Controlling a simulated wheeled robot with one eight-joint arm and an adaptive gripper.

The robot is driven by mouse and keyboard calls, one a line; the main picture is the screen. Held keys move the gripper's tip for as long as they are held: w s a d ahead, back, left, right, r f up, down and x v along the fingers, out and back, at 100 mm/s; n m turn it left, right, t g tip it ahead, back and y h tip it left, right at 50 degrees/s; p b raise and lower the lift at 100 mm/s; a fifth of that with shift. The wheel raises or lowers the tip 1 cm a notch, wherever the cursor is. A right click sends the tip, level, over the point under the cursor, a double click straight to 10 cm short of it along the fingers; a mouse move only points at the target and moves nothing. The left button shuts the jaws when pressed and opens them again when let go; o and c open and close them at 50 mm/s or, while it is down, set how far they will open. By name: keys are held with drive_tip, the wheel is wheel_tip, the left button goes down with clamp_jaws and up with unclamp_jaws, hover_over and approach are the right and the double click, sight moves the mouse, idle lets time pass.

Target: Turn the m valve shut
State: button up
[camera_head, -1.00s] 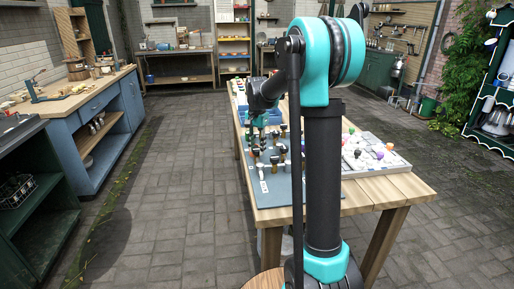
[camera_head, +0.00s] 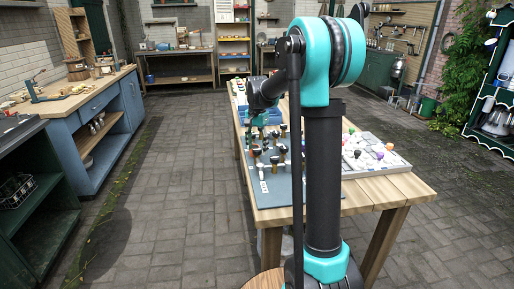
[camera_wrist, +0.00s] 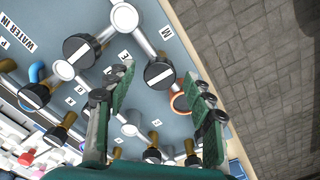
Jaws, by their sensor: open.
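The m valve's black round knob (camera_wrist: 160,73), with a white stripe, sits by a label reading M (camera_wrist: 166,33) in the wrist view. A grey pipe runs into it from the upper left; the stripe lies roughly across that pipe. My gripper (camera_wrist: 163,81) is open, its green-padded fingers to the left and right of this knob in the picture. I see no contact, and the height gap cannot be told. The blue-grey valve board (camera_head: 270,190) lies on the wooden table in the head view, where my arm partly hides it.
Another striped knob (camera_wrist: 79,50) stands left of the m valve, and several more stand lower on the board. An orange ring (camera_wrist: 180,103) lies near the right finger. A tray of coloured pieces (camera_head: 375,155) is right of the board. Paving lies beyond the table edge.

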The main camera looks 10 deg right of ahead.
sight(257, 149)
wheel_tip(257, 149, up, 12)
drive_tip(key=shift+f, duration=0.15)
idle(0.5)
